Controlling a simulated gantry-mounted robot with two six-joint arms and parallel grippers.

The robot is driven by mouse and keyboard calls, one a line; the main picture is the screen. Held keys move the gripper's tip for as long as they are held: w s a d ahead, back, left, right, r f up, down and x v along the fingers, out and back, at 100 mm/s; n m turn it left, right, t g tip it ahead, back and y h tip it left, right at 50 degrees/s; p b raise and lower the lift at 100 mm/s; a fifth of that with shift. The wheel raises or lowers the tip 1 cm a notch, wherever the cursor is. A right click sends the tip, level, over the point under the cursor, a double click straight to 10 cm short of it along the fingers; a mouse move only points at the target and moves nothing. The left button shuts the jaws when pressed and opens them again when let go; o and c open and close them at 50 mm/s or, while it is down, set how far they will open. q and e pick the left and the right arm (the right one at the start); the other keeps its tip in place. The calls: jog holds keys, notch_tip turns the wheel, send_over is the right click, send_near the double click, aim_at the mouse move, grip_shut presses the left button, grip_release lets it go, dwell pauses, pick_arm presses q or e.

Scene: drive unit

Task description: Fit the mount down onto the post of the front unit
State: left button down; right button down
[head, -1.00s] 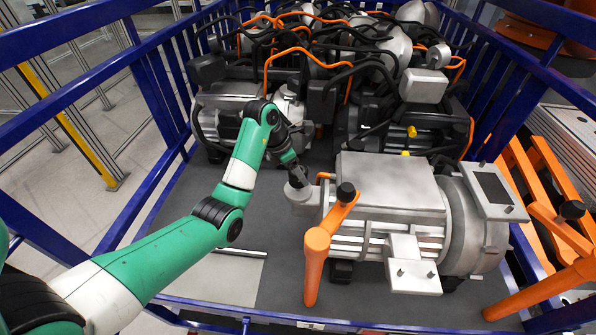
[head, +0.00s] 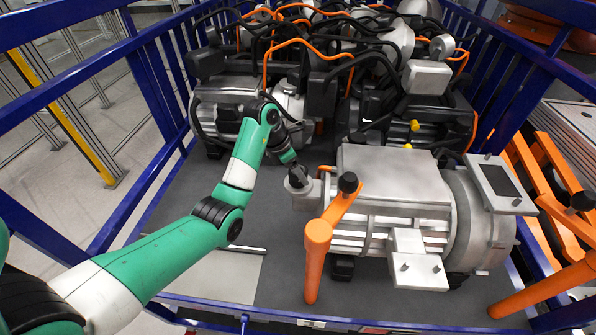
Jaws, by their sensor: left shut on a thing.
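The front unit (head: 395,178) is a large silver-grey motor-like drive unit lying on the grey crate floor. My left gripper (head: 298,178) is at the left end of this unit, pointing down, with its dark fingers close together. At the fingertips is a small rounded grey piece (head: 302,196), which I take to be the mount. It is right beside the unit's left end, and I cannot tell whether it is seated. The post is not clearly visible; the fingers and the grey piece may hide it. My right gripper is not in view.
An orange bar with a black knob (head: 318,240) stands close to the right of the gripper. More orange bars (head: 540,285) are at the right. Other drive units with cables (head: 400,130) fill the back.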

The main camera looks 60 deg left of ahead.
pick_arm(q)
grip_release()
jog(key=shift+f, duration=0.1)
jog(key=p+v, duration=0.3)
jog(key=v, duration=0.1)
jog(key=shift+w+r+p, duration=0.15)
jog(key=shift+r+p, duration=0.1)
jog(key=shift+p, duration=0.1)
jog(key=p+v, duration=0.7)
jog(key=p, duration=0.3)
jog(key=shift+s, duration=0.2)
jog(key=shift+r, duration=0.1)
jog(key=shift+r, duration=0.1)
